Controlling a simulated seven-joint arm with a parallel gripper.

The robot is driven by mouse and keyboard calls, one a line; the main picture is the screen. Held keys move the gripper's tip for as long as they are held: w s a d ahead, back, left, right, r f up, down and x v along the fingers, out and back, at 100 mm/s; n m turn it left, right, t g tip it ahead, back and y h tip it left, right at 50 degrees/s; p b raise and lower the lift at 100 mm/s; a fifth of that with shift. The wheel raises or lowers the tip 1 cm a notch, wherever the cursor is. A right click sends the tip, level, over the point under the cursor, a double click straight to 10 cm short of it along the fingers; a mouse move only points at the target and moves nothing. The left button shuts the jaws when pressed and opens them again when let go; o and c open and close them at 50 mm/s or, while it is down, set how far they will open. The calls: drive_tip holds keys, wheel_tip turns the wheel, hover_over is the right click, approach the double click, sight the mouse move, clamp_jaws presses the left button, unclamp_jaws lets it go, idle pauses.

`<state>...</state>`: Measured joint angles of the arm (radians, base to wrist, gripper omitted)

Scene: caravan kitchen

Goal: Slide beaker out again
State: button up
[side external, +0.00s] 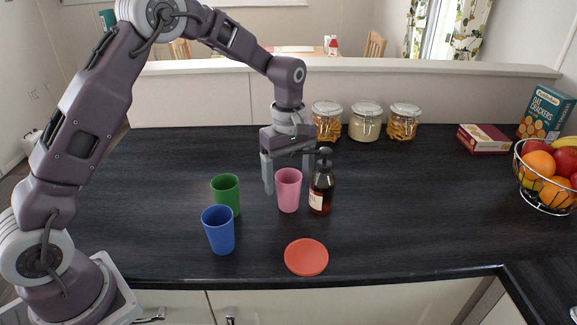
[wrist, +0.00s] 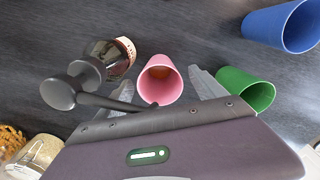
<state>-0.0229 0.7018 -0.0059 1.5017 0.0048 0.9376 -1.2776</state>
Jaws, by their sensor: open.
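A pink beaker (side external: 288,190) stands upright on the dark worktop, between a green beaker (side external: 226,194) and a brown pump bottle (side external: 321,188). A blue beaker (side external: 219,231) stands nearer the front edge. My gripper (side external: 287,184) is open and points down, one finger left of the pink beaker and the other on its right, by the bottle. In the wrist view, the pink beaker (wrist: 160,82) shows between the fingers, with the pump bottle (wrist: 95,72) on the left and the green beaker (wrist: 244,90) on the right. I cannot tell whether the fingers touch the beaker.
A flat red-orange disc (side external: 306,257) lies near the front edge. Several glass jars (side external: 366,123) stand at the back behind my gripper. A fruit basket (side external: 548,176) and boxes (side external: 484,138) are at the right. The worktop between the bottle and the basket is clear.

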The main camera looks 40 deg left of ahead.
drive_tip(key=shift+c, duration=0.4)
drive_tip(key=c, duration=1.4)
drive_tip(key=shift+o, duration=0.2)
drive_tip(key=shift+s+a, duration=1.15)
drive_tip(key=shift+s, duration=0.35)
drive_tip(key=shift+s+a, duration=1.15)
drive_tip(key=shift+s, duration=0.3)
drive_tip(key=o, duration=1.4)
wheel_tip(320, 180, up, 7)
drive_tip(key=shift+r, duration=0.1)
